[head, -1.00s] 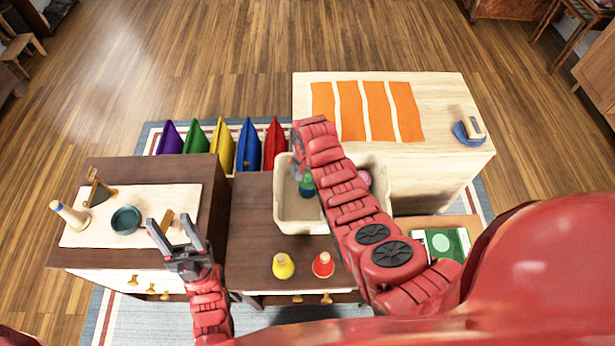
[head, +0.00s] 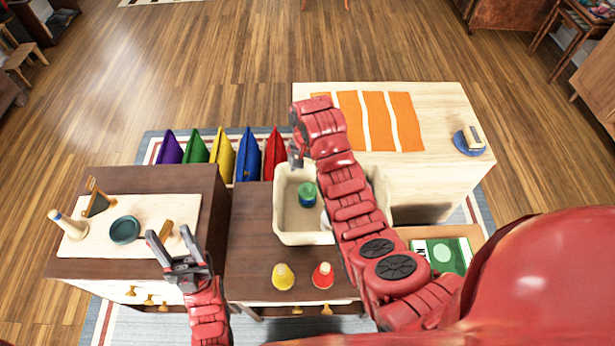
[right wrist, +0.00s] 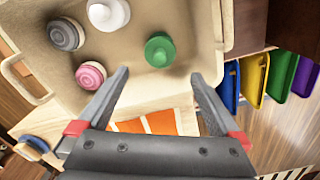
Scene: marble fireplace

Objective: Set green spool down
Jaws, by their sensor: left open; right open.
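The green spool (head: 307,194) stands inside the cream bin (head: 283,229), toward its left side. It also shows in the right wrist view (right wrist: 160,50), apart from the fingers. My right gripper (head: 296,158) is open and empty above the bin's far left edge; in the right wrist view its spread fingers (right wrist: 158,82) have nothing between them. My left gripper (head: 172,241) is open and empty at the front of the left cabinet's top.
White (right wrist: 108,12), grey (right wrist: 66,34) and pink (right wrist: 90,75) spools also stand in the bin. Yellow (head: 283,277) and red (head: 323,276) spools stand in front of it. Coloured pouches (head: 222,150) stand behind. Orange strips (head: 375,118) lie on the pale table.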

